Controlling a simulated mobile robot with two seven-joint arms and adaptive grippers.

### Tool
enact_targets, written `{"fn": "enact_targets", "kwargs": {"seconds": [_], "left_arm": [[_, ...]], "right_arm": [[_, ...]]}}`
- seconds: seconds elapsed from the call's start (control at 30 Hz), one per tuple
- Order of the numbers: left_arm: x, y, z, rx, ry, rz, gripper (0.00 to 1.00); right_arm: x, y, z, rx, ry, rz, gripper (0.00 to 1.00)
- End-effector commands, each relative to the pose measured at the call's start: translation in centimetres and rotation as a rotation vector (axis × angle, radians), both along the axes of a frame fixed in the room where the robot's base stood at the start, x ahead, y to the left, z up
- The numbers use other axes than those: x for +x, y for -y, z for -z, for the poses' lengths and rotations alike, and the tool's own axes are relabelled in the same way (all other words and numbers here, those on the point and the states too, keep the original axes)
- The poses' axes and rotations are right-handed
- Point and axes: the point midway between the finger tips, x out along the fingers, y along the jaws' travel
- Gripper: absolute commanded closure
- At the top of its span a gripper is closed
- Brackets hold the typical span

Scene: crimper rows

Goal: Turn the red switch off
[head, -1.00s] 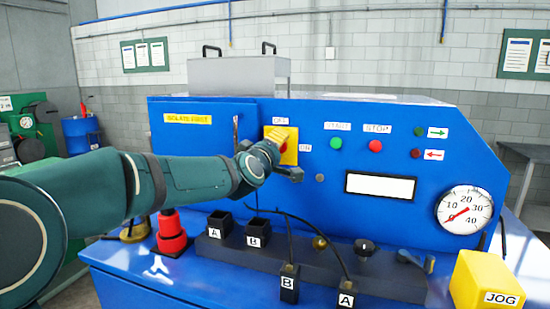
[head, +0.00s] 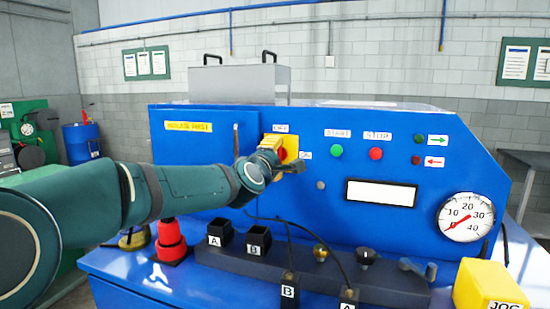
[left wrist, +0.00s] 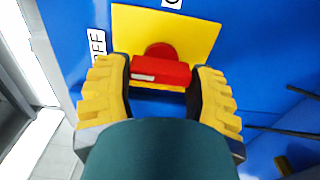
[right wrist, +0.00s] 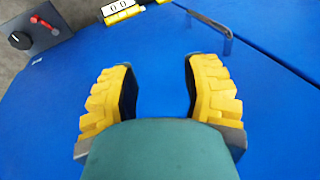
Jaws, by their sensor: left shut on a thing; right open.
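The red switch (head: 282,154) sits on a yellow plate (head: 291,144) on the blue machine's front, with an OFF label above and a partly hidden ON label at right. My left gripper (head: 276,150) is at the switch and covers part of it. In the left wrist view, the red handle (left wrist: 160,73) lies between the two yellow fingers, which are shut on it. Its white mark is at the end toward the OFF label (left wrist: 97,42). My right gripper (right wrist: 160,75) is open and empty, facing a blue surface; it is not in the head view.
Green START (head: 337,151) and red STOP (head: 376,153) buttons are right of the switch. Below are sockets A and B (head: 258,241), cabled plugs, and a gauge (head: 466,217) at right. A yellow JOG box (head: 490,287) stands front right. A bent bar (right wrist: 212,28) is beyond my right gripper.

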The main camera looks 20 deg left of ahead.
Motion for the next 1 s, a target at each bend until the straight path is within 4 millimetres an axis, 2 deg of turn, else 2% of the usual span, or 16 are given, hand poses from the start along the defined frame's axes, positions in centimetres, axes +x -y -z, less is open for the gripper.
{"fn": "enact_targets", "kwargs": {"seconds": [0.23, 0.27, 0.33, 0.73, 0.87, 1.0], "left_arm": [[0.0, 0.0, 0.0, -0.002, 0.0, 0.0, 0.78], [0.0, 0.0, 0.0, -0.002, 0.0, 0.0, 0.32], [0.0, 0.0, 0.0, -0.002, 0.0, 0.0, 0.08], [-0.4, 0.0, 0.0, 0.0, 0.0, 0.0, 0.08], [-2.0, -0.1, -0.1, 0.001, 0.0, 0.0, 0.08], [-4.8, -0.2, -0.1, 0.001, 0.001, -0.001, 0.08]], "right_arm": [[0.0, 0.0, 0.0, 0.0, 0.0, 0.0, 0.53], [0.0, 0.0, 0.0, 0.0, 0.0, 0.0, 0.53], [0.0, 0.0, 0.0, 0.0, 0.0, 0.0, 0.53], [0.0, 0.0, 0.0, 0.0, 0.0, 0.0, 0.53], [0.0, 0.0, 0.0, 0.0, 0.0, 0.0, 0.53], [0.0, 0.0, 0.0, 0.0, 0.0, 0.0, 0.53]]}}
